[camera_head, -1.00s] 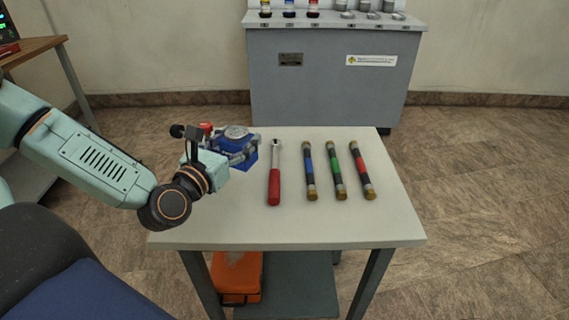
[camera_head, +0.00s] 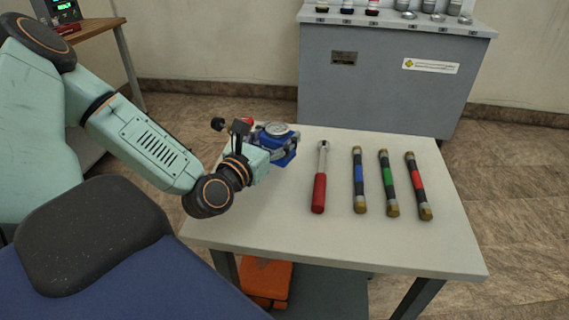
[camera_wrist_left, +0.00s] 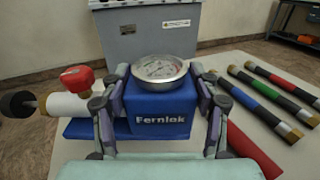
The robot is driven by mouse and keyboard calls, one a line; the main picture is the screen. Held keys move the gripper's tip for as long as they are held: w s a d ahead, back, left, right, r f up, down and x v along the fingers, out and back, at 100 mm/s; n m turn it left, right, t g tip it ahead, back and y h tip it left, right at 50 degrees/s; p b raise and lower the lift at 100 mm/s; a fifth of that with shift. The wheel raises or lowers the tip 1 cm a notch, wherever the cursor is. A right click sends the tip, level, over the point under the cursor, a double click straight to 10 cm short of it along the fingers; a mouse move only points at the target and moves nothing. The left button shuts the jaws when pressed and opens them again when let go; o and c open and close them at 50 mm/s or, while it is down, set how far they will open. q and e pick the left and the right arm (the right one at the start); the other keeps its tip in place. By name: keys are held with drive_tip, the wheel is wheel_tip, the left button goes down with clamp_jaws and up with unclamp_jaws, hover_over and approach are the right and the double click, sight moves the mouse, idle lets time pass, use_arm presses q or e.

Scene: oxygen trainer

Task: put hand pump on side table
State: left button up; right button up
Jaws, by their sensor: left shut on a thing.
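The hand pump (camera_head: 284,157) is a blue block marked "Fernlak" with a round gauge on top. It also shows in the left wrist view (camera_wrist_left: 160,108), with a red cap and a black-tipped white tube on its left. My left gripper (camera_head: 270,147) is shut on it, one finger on each side of the block. The pump is over the far left part of a pale table (camera_head: 290,228); I cannot tell whether it touches the top. A brown-topped table (camera_head: 97,27) stands at the back left. I cannot tell which is the side table. My right gripper is out of view.
A red-handled wrench (camera_head: 319,190) and bars with blue (camera_head: 359,178), green (camera_head: 388,178) and red (camera_head: 418,182) bands lie right of the pump. A grey cabinet (camera_head: 385,85) stands behind. An orange case (camera_head: 266,282) is below the tabletop.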

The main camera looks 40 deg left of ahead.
use_arm(q)
drive_tip(key=shift+w+f, duration=0.1)
drive_tip(key=shift+f, duration=0.5)
drive_tip(key=shift+d+f+b, duration=0.2)
drive_tip(key=shift+f+b, duration=0.05)
drive_tip(key=shift+b, duration=0.25)
wheel_tip(320, 180, down, 4)
drive_tip(key=shift+a+r+b, duration=0.1)
drive_tip(key=shift+r+b, duration=0.1)
drive_tip(key=shift+b, duration=1)
drive_tip(key=shift+r, duration=0.1)
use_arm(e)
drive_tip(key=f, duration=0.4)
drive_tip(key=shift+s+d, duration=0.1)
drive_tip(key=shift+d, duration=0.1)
use_arm(q)
drive_tip(key=o, duration=1.7)
